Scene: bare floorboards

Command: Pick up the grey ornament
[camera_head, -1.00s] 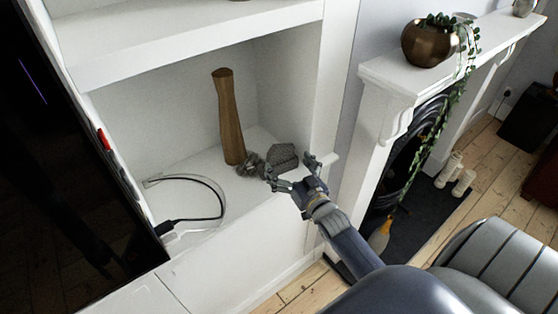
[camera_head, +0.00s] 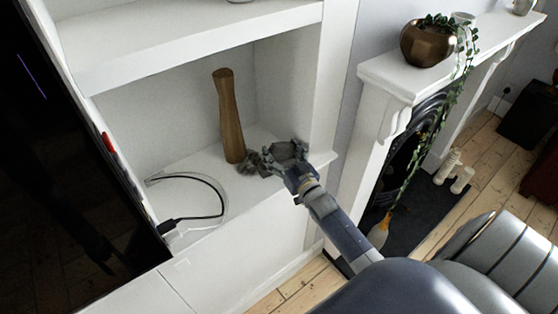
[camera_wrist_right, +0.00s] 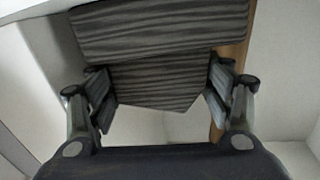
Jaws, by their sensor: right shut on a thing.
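The grey ornament (camera_head: 286,150) is an angular, faceted block on the white alcove shelf. In the right wrist view the ornament (camera_wrist_right: 155,82) shows dark grey stripes and lies between the finger pads. My right gripper (camera_head: 283,162) reaches in from the front right and is shut on it, one finger on each side. The gripper also shows in the wrist view (camera_wrist_right: 160,100). The fingers partly hide the ornament in the head view. The ornament appears to be still at shelf level. My left gripper is not in view.
A tall wooden vase (camera_head: 230,115) stands just left of the ornament. A cable (camera_head: 215,190) lies on the shelf at left. A white upper shelf (camera_head: 190,45) is overhead, and the alcove's right wall is close.

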